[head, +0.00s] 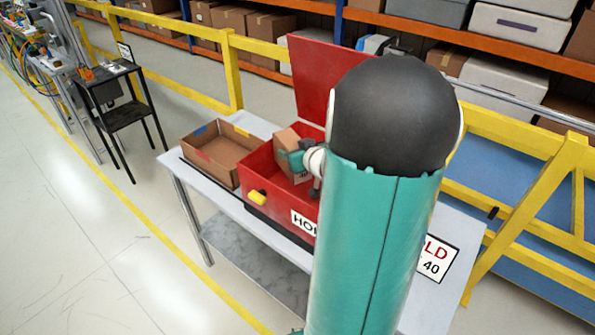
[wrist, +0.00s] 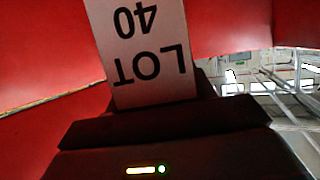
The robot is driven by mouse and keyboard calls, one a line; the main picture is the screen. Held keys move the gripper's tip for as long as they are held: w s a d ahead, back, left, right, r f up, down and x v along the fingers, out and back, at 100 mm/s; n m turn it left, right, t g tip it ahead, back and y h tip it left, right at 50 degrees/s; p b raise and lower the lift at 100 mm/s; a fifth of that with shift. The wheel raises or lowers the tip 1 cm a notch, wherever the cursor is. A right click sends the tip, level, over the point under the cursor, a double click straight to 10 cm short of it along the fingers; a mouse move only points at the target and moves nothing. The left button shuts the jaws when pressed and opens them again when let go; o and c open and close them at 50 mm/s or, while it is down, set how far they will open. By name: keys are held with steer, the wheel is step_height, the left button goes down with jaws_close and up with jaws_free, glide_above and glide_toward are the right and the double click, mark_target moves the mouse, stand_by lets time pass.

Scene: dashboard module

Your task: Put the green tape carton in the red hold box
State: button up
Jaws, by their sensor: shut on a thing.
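The green tape carton (head: 286,140) is a brown box with a green band, at the mouth of the red hold box (head: 254,176). My gripper (head: 308,163) is shut on it from the right side. In the wrist view the carton (wrist: 148,50) shows a pale face marked "LOT 40", upside down, with red box walls (wrist: 40,50) around it. The red hold box stands on the table with its red lid raised at the back. Whether the carton touches the box floor is hidden. My arm hides the box's right part.
An open cardboard box (head: 214,153) stands left of the red box on the grey table (head: 190,180). Yellow rails (head: 232,70) run behind the table. A black stand (head: 112,100) is farther left.

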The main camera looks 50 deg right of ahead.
mark_target(304, 174)
steer(key=shift+f, duration=3.5)
steer(key=shift+f, duration=0.15)
steer(key=o, duration=1.3)
steer(key=shift+s+r, duration=0.25)
steer(key=shift+s, duration=0.1)
steer(key=v, duration=0.7)
steer(key=shift+w, duration=0.1)
